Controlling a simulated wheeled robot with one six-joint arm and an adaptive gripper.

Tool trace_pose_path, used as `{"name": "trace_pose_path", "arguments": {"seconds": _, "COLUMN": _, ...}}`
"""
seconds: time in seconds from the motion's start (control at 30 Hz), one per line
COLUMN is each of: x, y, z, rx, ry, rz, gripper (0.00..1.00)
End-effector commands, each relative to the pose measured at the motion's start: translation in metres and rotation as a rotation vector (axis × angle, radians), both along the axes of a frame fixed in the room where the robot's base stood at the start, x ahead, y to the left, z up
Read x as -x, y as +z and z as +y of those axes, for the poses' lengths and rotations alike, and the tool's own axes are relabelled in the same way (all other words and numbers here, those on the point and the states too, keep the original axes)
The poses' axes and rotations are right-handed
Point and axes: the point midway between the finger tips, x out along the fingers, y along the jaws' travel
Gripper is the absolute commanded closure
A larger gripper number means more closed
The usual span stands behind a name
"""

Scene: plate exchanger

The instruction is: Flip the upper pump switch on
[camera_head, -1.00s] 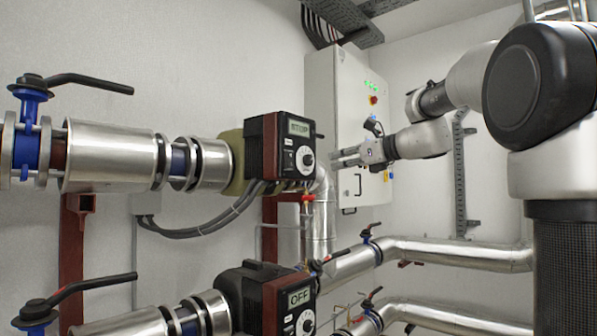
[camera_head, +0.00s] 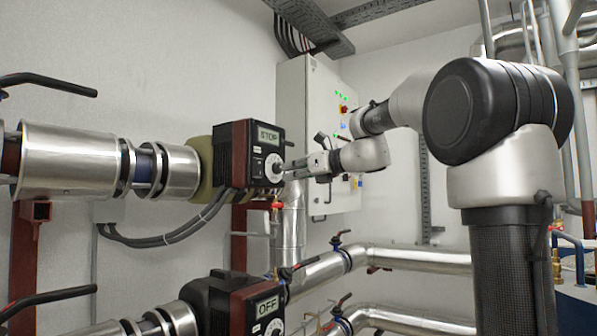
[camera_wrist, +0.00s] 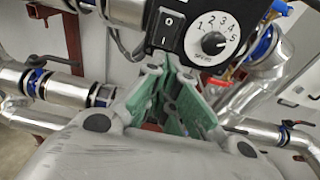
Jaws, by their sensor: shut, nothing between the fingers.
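The upper pump (camera_head: 233,152) is a black box with a dark red side, on the upper pipe. Its display (camera_head: 268,135) reads STOP. In the head view the switch is too small to make out clearly. My gripper (camera_head: 287,173) is shut and empty, its tips close in front of the pump's face near the dial. In the wrist view its green-padded fingers (camera_wrist: 168,86) point toward the panel below the switch; I cannot tell whether they touch.
A lower pump (camera_head: 240,303) with an OFF display sits below on another pipe. A grey control cabinet (camera_head: 298,120) with lights stands behind my gripper. Black cables (camera_head: 165,236) hang under the upper pump. Silver pipes (camera_head: 420,258) with valves run at lower right.

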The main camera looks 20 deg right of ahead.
Motion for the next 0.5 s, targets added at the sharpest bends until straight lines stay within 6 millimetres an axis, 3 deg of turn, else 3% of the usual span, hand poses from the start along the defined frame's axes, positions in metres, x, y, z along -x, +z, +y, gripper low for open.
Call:
{"name": "trace_pose_path", "arguments": {"seconds": 0.23, "x": -0.042, "y": -0.007, "z": 0.031, "rx": 0.001, "ry": 0.003, "rz": 0.000, "gripper": 1.00}}
{"name": "trace_pose_path", "arguments": {"seconds": 0.5, "x": -0.066, "y": -0.010, "z": 0.048, "rx": 0.000, "ry": 0.000, "rz": -0.001, "gripper": 1.00}}
